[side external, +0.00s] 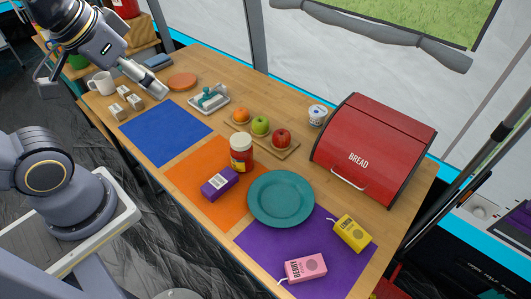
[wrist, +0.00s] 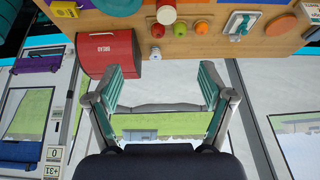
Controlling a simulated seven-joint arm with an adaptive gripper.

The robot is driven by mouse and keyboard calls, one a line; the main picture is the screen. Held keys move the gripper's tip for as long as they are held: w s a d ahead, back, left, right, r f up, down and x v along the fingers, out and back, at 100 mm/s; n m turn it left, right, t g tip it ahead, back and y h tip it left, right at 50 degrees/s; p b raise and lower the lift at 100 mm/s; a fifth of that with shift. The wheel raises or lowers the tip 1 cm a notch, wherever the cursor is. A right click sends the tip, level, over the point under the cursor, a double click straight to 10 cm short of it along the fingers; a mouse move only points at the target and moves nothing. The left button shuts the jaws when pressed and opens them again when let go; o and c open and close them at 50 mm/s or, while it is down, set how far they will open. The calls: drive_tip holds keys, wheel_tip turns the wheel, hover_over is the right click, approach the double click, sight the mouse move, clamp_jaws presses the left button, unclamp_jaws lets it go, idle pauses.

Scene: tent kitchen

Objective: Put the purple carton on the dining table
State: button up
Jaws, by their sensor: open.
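The purple carton (side external: 219,184) lies on the orange placemat (side external: 185,180) on the wooden table (side external: 190,62), close to a red jar with a white lid (side external: 241,153). My gripper (wrist: 162,72) is open and empty in the wrist view, its two teal-padded fingers wide apart. It is well away from the carton. In the side view my arm's end is at the upper left, and its fingers are hard to make out. I cannot pick out the purple carton in the wrist view.
A teal plate (side external: 281,198), pink carton (side external: 305,267), yellow carton (side external: 352,233) and red bread box (side external: 374,148) stand to the right. Fruit on a board (side external: 291,150) and a butter dish (side external: 209,100) are behind. The blue placemat (side external: 165,132) is clear.

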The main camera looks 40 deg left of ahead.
idle(0.3)
drive_tip(key=g, duration=0.6)
hover_over(219, 180)
wheel_tip(219, 180, down, 25)
wheel_tip(219, 180, down, 10)
drive_tip(key=shift+f, duration=0.1)
wheel_tip(219, 180, down, 6)
drive_tip(key=c, duration=1.5)
